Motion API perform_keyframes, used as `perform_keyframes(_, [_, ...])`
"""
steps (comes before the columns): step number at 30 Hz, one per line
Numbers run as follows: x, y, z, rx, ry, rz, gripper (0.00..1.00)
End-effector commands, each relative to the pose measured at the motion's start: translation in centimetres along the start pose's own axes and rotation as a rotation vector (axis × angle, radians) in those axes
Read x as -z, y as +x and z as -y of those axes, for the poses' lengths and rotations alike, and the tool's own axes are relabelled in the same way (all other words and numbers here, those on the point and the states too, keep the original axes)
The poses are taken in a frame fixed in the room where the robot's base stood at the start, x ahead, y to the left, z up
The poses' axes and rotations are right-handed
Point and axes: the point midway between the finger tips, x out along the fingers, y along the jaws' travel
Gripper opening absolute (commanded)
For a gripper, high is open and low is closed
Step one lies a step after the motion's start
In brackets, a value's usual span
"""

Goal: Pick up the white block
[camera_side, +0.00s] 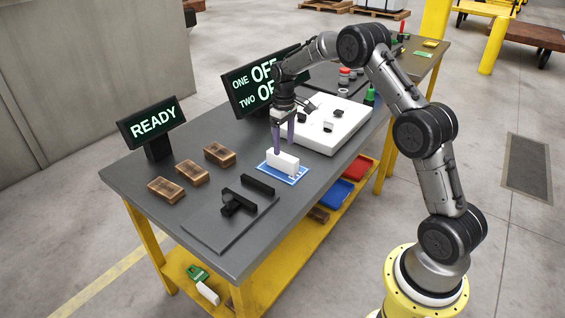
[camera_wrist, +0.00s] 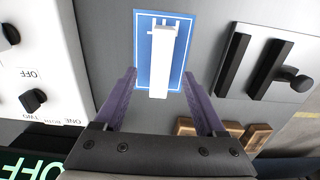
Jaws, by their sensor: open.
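The white block (camera_side: 283,161) lies on a blue mat with white markings (camera_side: 293,180) near the front edge of the grey table. In the wrist view the white block (camera_wrist: 161,62) points lengthwise toward my gripper, on the blue mat (camera_wrist: 181,28). My gripper (camera_side: 284,146) is above the block with its purple fingers pointing down. In the wrist view my gripper (camera_wrist: 160,85) is open, with one finger on each side of the block's near end. No contact with the block can be made out.
Several brown wooden blocks (camera_side: 219,154) lie to the left. A plate with black bars (camera_side: 237,203) is in front left. A white panel with black knobs (camera_side: 338,128) stands right of the gripper. Lit signs reading READY (camera_side: 153,122) and OFF (camera_side: 243,88) stand at the back.

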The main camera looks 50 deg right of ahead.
Motion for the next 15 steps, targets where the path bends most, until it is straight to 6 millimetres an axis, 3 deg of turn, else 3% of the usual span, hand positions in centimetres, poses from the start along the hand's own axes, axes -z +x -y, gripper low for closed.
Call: perform_keyframes(15, [0.4, 5.3, 0.1, 0.000, 0.000, 0.001, 0.72])
